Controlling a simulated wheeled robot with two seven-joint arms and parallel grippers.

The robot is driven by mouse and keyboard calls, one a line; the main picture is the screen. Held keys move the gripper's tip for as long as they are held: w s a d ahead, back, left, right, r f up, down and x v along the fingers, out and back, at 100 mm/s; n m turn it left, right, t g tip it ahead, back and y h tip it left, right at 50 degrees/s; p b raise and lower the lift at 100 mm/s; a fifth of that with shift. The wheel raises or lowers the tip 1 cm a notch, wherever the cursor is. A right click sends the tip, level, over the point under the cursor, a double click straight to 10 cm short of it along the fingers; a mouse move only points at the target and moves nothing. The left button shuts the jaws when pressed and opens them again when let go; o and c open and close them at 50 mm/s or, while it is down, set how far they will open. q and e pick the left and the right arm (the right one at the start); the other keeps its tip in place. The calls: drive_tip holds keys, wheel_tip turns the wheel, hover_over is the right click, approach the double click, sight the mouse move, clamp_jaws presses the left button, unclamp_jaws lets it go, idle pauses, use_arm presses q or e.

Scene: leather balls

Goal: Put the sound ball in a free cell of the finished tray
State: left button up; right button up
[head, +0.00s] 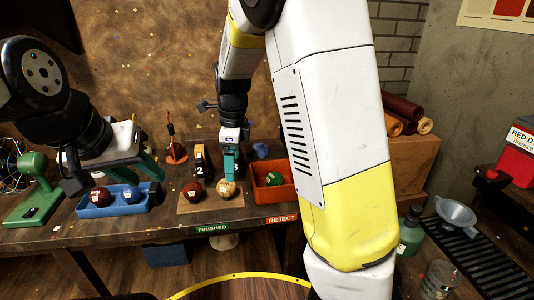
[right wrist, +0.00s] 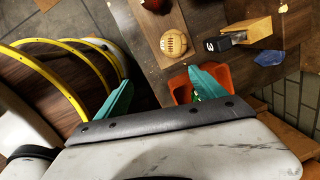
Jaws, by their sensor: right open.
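A tan ball (head: 226,188) with seams and a dark red ball (head: 193,191) lie on a brown board (head: 200,207). The tan ball also shows in the right wrist view (right wrist: 173,43), beyond my fingertips. I cannot tell which loose ball is sound. My right gripper (head: 230,166) is open and empty above the tan ball, its fingers (right wrist: 160,77) apart. My left gripper (head: 110,170) is open above the blue tray, partly hiding it.
An orange bin (head: 273,195) with a green ball (head: 272,179) stands right of the board, above the REJECT label (head: 283,219). A green FINISHED label (head: 212,228) is on the table edge.

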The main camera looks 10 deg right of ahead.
drive_tip(key=s+d+r+n+t, duration=0.1)
drive_tip(key=s+d+r+n, duration=0.3)
drive_tip(key=s+n, duration=0.2)
drive_tip(key=s+d+r+n+t+y, duration=0.1)
drive_tip(key=s+d+r+n+t, duration=0.1)
drive_tip(key=s+n, duration=0.5)
drive_tip(key=s+d+r+n+t, duration=0.1)
drive_tip(key=s+d+r+n, duration=0.4)
drive_tip(key=s+r+n, duration=0.1)
drive_tip(key=shift+s+d+n+t+y, duration=0.35)
drive_tip(key=shift+s+n, duration=0.35)
drive_tip(key=shift+n, duration=0.3)
drive_tip(key=shift+r, duration=0.1)
